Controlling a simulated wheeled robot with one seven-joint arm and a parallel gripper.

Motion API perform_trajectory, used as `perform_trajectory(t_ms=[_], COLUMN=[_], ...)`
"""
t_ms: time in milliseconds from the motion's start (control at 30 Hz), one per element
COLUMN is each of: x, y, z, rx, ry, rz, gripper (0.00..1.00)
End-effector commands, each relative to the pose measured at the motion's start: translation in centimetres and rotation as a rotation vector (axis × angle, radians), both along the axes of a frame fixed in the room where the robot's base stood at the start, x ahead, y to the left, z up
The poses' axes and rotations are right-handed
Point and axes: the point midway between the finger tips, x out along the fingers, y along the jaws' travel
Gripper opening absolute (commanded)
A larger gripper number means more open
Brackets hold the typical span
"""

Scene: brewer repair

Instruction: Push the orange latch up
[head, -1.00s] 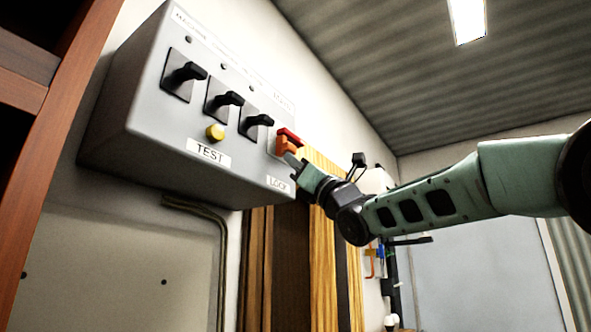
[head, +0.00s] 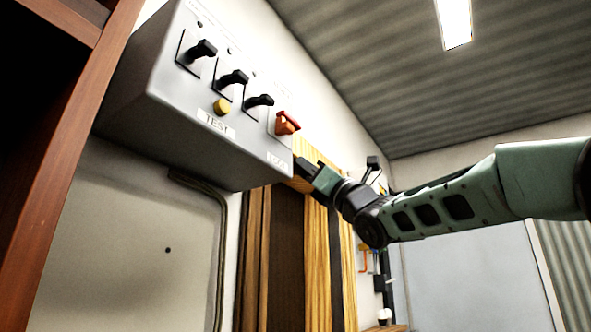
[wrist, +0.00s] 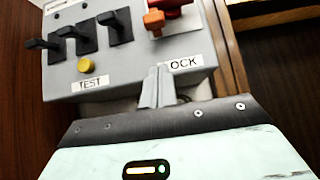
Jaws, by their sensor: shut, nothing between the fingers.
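The orange latch (head: 284,126) sits at the right end of the grey panel box (head: 150,130), with a red part (head: 290,117) at its top. In the wrist view the orange latch (wrist: 154,20) is near the top, beside the red part (wrist: 172,8). My gripper (head: 304,166) is at the lower right corner of the box, below the latch and apart from it. In the wrist view my gripper's fingers (wrist: 157,82) are together and empty, just left of the LOCK label (wrist: 184,63), whose first letter they cover.
Several black switches (head: 233,78) and a yellow button (head: 222,106) above a TEST label (head: 215,122) are left of the latch. A brown wooden frame (head: 70,130) stands at far left. Wooden boards (head: 317,250) are below the box. A conduit (head: 215,200) runs down the wall.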

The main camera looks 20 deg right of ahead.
Motion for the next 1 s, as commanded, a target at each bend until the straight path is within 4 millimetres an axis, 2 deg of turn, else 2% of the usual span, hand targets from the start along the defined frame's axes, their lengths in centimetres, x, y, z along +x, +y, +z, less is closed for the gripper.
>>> perform_trajectory(t_ms=[33,100,300,1000], x=[-0.6,-1.2,-2.3,-2.6], y=[-0.5,-0.9,-1.7,-1.9], z=[-1.3,-2.0,-3.1,-3.2], rx=[0.001,0.001,0.001,0.000], ry=[-0.002,-0.002,0.000,0.001], rz=[-0.001,-0.001,-0.001,0.001], gripper=[0.00,0.00,0.00,0.00])
